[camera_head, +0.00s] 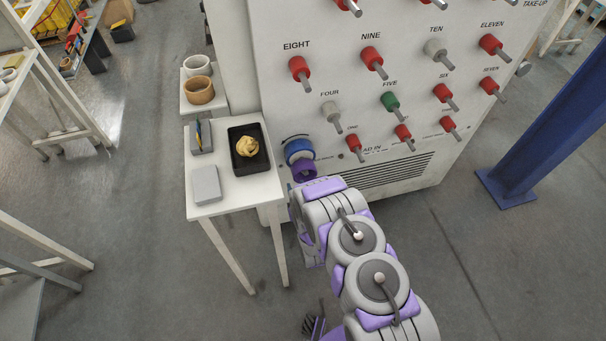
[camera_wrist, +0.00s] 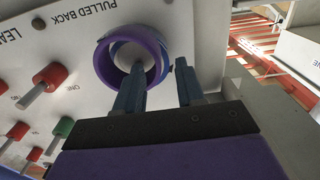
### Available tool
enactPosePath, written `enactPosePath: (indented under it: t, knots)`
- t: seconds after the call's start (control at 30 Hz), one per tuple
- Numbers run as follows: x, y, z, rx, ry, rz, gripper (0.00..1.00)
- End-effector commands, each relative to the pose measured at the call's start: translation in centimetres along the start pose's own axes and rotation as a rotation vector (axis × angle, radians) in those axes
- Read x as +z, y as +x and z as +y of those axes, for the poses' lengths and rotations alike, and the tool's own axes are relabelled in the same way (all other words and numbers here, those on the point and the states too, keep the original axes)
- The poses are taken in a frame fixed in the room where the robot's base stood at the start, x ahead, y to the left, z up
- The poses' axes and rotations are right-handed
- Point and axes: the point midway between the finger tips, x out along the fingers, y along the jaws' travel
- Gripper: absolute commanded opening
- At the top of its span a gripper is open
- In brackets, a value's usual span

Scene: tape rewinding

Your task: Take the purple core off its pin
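The purple core (camera_head: 304,173) sits low on the left side of the white machine panel, just in front of a blue ring (camera_head: 299,148). In the wrist view the purple core (camera_wrist: 104,64) is a ring facing me, with blue and white showing inside it. My gripper (camera_wrist: 160,68) is open. Its left finger overlaps the core's opening and its right finger is outside the core's right side, so the core's wall lies between them. I cannot tell whether either finger touches it. The pin is not clearly visible. In the head view my arm hides the fingers.
Red, green and grey pegs (camera_head: 390,101) stick out of the panel. A white table (camera_head: 230,192) stands close to the left, with a black tray (camera_head: 235,165) holding a tan lump and a grey block (camera_head: 206,185). A blue post (camera_head: 545,130) stands at right.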

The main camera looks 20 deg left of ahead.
Motion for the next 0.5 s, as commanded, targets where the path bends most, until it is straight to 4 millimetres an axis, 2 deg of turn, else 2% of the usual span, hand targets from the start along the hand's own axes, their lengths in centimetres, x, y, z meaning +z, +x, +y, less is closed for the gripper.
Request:
enactPosePath:
  t: [0.1,0.33,0.5]
  knots:
    - [-0.1,1.3,0.2,0.002,0.001,0.004,0.38]
    - [-0.2,2.5,0.1,0.002,-0.001,0.004,0.38]
    - [-0.3,4.9,0.2,0.001,-0.002,0.005,0.38]
